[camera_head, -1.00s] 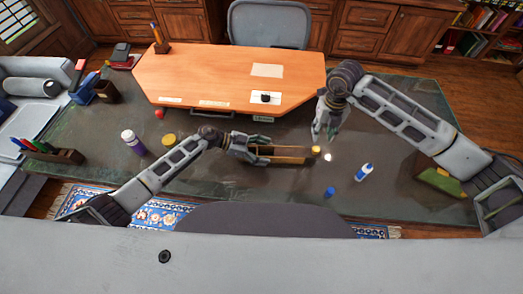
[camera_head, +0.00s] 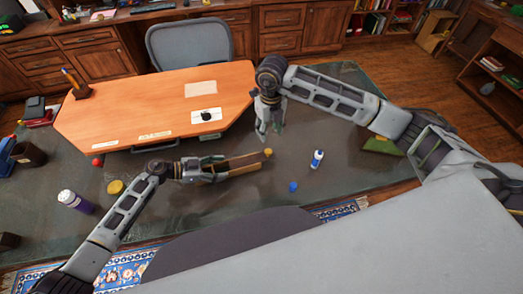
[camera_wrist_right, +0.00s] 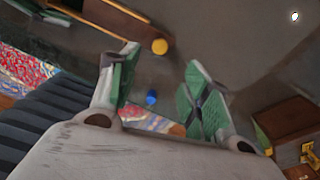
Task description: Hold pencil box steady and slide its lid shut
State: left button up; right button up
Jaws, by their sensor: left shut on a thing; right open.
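The pencil box (camera_head: 245,168) is a long wooden box with a dark inside, lying on the dark desk top in the head view. My left gripper (camera_head: 212,167) is shut on its left end. A round yellow thing (camera_head: 267,152) is at or beside the box's right end. My right gripper (camera_head: 268,132) is open and empty beyond that end, pointing down. In the right wrist view, its green-padded fingers (camera_wrist_right: 160,72) are apart, with the box (camera_wrist_right: 112,16) and the yellow thing (camera_wrist_right: 160,46) beyond them. I cannot clearly make out the lid.
A white bottle with a blue cap (camera_head: 317,159) and a small blue thing (camera_head: 292,187) are right of the box. A purple bottle (camera_head: 75,201) and yellow disc (camera_head: 115,187) are at left. A raised orange wooden board (camera_head: 150,100) is behind. A green book (camera_head: 380,145) is at right.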

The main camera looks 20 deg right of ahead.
aim_at(268, 151)
jog(key=shift+r, duration=0.15)
dwell(0.3)
jog(key=shift+f, duration=6.05)
grip_shut()
